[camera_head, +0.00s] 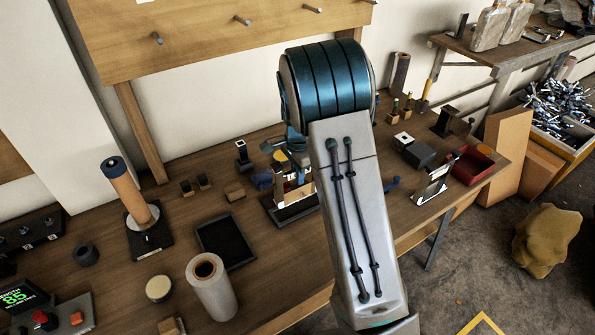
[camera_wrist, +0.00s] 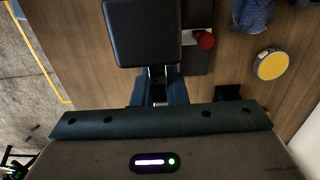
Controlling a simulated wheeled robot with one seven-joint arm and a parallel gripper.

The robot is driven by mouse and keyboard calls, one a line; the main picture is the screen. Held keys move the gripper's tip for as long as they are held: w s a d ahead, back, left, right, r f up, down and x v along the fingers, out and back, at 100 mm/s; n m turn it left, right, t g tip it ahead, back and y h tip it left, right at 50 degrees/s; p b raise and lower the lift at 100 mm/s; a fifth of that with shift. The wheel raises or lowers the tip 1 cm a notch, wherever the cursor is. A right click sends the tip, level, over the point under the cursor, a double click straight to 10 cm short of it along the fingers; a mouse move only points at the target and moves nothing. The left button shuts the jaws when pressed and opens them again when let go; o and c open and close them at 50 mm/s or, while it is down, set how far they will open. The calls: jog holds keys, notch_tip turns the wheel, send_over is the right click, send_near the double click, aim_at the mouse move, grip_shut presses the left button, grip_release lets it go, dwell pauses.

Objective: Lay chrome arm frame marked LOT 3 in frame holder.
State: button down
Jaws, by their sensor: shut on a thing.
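My gripper (camera_wrist: 158,90) is shut on a narrow chrome part (camera_wrist: 158,72) in the wrist view. A black square pad (camera_wrist: 142,32) lies just beyond the fingers and seems joined to that part. No LOT 3 mark is readable. A red knob (camera_wrist: 205,40) sits on a dark strip beside the pad.
Another chrome frame (camera_head: 436,184) stands right of my arm, near a red bin (camera_head: 472,165). A black tray (camera_head: 226,241), a pale roll (camera_head: 212,287) and an upright tan cylinder (camera_head: 127,190) stand left. A yellow-topped round tin (camera_wrist: 270,65) and blue cloth (camera_wrist: 253,14) are nearby.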

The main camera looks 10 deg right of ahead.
aim_at(298, 194)
jog(key=shift+f+b, duration=1.8)
jog(key=shift+f, duration=1.05)
jog(key=c, duration=1.4)
grip_release()
jog(key=shift+o, duration=0.2)
notch_tip(298, 194, up, 14)
jog(key=shift+f+b, duration=0.25)
jog(key=shift+b, duration=0.3)
jog(key=shift+r, duration=0.15)
